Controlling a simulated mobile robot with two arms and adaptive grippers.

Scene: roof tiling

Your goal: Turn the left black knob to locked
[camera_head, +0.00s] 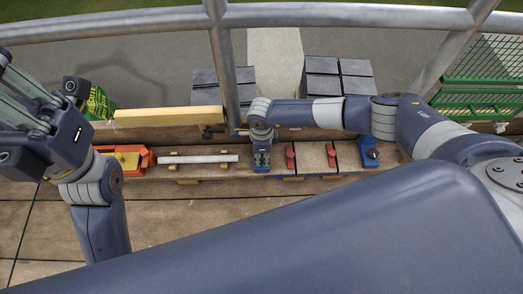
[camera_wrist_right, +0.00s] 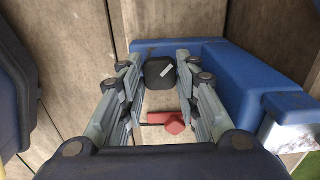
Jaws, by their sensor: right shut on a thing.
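The left black knob (camera_wrist_right: 159,73) sits on a blue housing (camera_wrist_right: 252,82) in the right wrist view. It is squarish, with a short white mark slanting up to the right. My right gripper (camera_wrist_right: 159,80) has its fingers on both sides of the knob and is shut on it. In the head view my right gripper (camera_head: 262,158) points down at the bench and hides this knob. A second black knob (camera_head: 373,154) is on another blue housing (camera_head: 368,147) to the right. My left gripper (camera_head: 18,100) is raised at the far left, fingers apart and empty.
Red handles (camera_head: 290,157) lie right of my right gripper; a red part (camera_wrist_right: 168,121) is close to its fingers. On the bench's left are a white rod (camera_head: 198,158), an orange clamp (camera_head: 128,158) and a yellow beam (camera_head: 168,116). Stacked dark tiles (camera_head: 338,80) stand behind.

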